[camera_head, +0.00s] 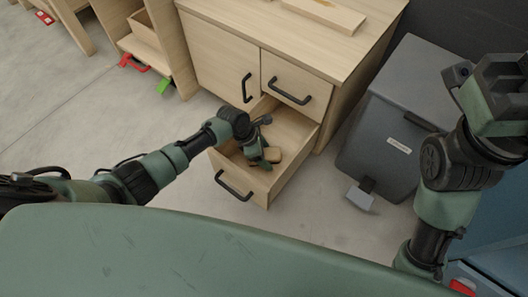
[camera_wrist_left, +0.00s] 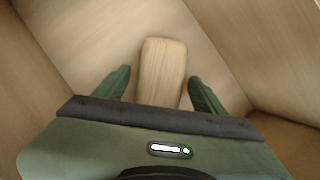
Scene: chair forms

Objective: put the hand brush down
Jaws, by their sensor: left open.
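The hand brush (camera_head: 274,154) lies in an open wooden drawer (camera_head: 273,189) of the cabinet; only part of it shows beside my gripper. In the left wrist view a pale wooden piece of the brush (camera_wrist_left: 161,72) lies on the drawer floor between my fingers, with a gap on each side. My left gripper (camera_head: 262,160) is inside the drawer, over the brush, and open; its two green fingers also show in the left wrist view (camera_wrist_left: 160,88). My right arm is raised at the right; its fingertips are not clearly seen.
The wooden cabinet (camera_head: 222,52) has black handles and a board (camera_head: 325,14) on top. A grey bin (camera_head: 385,130) with a pedal stands to the right of the drawer. Red and green items (camera_head: 163,86) are at the left shelf.

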